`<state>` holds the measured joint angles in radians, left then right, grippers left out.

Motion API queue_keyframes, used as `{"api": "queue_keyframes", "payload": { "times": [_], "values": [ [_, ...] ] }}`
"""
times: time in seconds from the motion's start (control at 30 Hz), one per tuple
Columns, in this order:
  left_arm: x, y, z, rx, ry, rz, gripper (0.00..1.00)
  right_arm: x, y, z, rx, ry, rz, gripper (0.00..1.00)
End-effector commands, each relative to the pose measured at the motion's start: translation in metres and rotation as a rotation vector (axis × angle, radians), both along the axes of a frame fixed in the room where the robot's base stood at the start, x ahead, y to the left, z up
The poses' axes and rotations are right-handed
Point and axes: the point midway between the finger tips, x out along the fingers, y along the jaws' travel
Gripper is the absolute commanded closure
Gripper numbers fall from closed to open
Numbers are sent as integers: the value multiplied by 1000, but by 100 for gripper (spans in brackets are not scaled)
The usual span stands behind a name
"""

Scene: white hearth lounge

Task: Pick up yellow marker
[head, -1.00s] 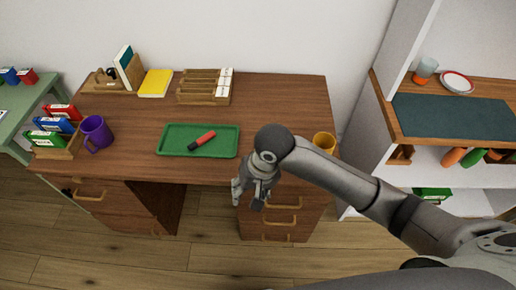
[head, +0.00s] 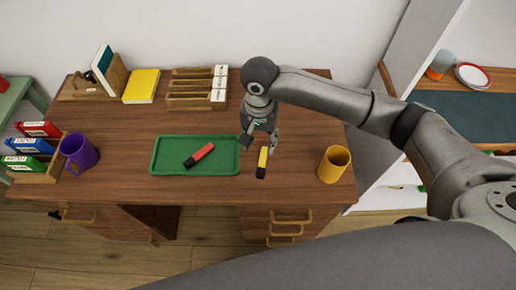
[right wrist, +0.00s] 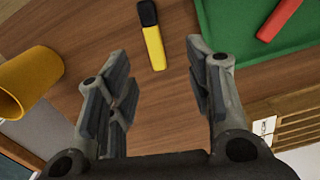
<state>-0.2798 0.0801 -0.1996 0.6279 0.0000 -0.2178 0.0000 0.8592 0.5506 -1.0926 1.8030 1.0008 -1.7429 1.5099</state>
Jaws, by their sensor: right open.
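The yellow marker (head: 263,158) with a black cap lies on the brown desk, just right of the green tray. It also shows in the right wrist view (right wrist: 153,40), beyond my fingertips and roughly in line with the gap between them. My right gripper (head: 261,139) is open and empty above the desk, close to the marker. In the right wrist view its two fingers (right wrist: 158,75) stand wide apart with bare desk between them. My left gripper is not in view.
A green tray (head: 158,181) holds a red marker (head: 203,153) left of the yellow one. A yellow mug (head: 334,165) stands to the right. A purple mug (head: 79,151) and a wooden card organizer (head: 190,102) are farther off.

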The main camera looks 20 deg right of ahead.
Motion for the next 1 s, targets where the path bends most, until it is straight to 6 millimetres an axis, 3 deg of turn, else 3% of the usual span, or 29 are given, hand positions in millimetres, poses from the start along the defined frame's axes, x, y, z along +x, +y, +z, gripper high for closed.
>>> {"api": "queue_keyframes", "payload": {
  "times": [0.23,0.47,0.73,1.0],
  "values": [
    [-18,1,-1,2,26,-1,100,-1,-1,-39,-2,4,-1,53],
    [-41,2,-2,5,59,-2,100,-1,-3,-57,-2,2,0,53],
    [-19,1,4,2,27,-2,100,-2,-10,-95,-3,4,0,53],
    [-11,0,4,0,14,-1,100,-2,-9,-105,-1,0,2,53]
  ]
}}
